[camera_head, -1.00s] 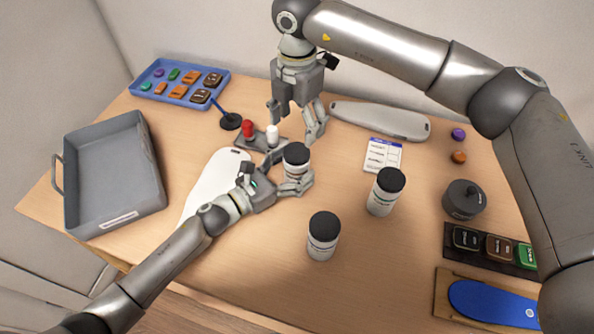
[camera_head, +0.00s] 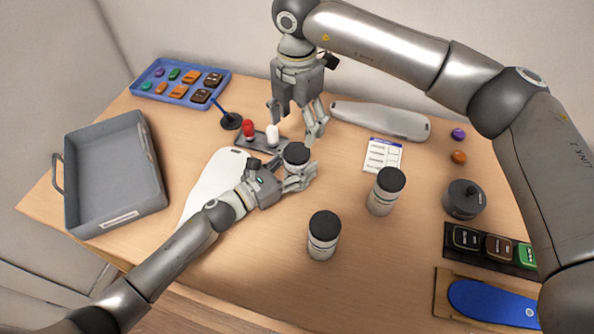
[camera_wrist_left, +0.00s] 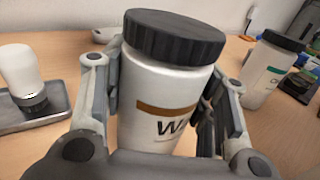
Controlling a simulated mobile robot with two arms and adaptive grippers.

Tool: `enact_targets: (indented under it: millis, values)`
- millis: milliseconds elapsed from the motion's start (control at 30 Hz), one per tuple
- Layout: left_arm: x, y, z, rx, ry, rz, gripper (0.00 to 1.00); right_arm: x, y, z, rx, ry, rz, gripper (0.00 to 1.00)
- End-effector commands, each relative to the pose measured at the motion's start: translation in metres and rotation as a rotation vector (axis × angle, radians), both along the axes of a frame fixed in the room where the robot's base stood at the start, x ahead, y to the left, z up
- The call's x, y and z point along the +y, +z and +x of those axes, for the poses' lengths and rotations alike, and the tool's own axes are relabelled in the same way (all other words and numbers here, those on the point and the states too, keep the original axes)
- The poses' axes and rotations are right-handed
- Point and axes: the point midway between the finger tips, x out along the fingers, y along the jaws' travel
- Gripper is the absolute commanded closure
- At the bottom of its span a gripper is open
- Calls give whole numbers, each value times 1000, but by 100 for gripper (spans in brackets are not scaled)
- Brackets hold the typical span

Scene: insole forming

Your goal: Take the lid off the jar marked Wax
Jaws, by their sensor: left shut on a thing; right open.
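The jar marked Wax (camera_wrist_left: 165,90) is white with a brown band and the letters "W" and part of another letter in the left wrist view. Its black ribbed lid (camera_wrist_left: 175,38) is on. In the head view the lid (camera_head: 297,154) shows above my left gripper (camera_head: 297,180). My left gripper is shut around the jar's body, its fingers on either side (camera_wrist_left: 165,110); the jar stands upright. My right gripper (camera_head: 297,118) is open and empty, pointing down just behind and above the jar. The jar's lower part is hidden by the left gripper.
Two other black-lidded white jars stand nearby, one at the front (camera_head: 323,240) and one to the right (camera_head: 384,198). A grey tray (camera_head: 158,170) is at left.

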Motion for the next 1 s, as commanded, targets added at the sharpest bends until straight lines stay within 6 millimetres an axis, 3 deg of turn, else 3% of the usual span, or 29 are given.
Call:
enact_targets:
  millis: [100,267,700,1000]
  values:
    - [0,0,0,0,0,0,100,0,0,0,0,-5,0,29]
    - [0,0,0,0,0,0,100,1,0,0,-1,-85,0,29]
    - [0,0,0,1,0,1,100,1,1,0,-2,-633,-1,29]
    - [0,0,0,1,0,1,100,0,-5,0,1,-787,-2,29]
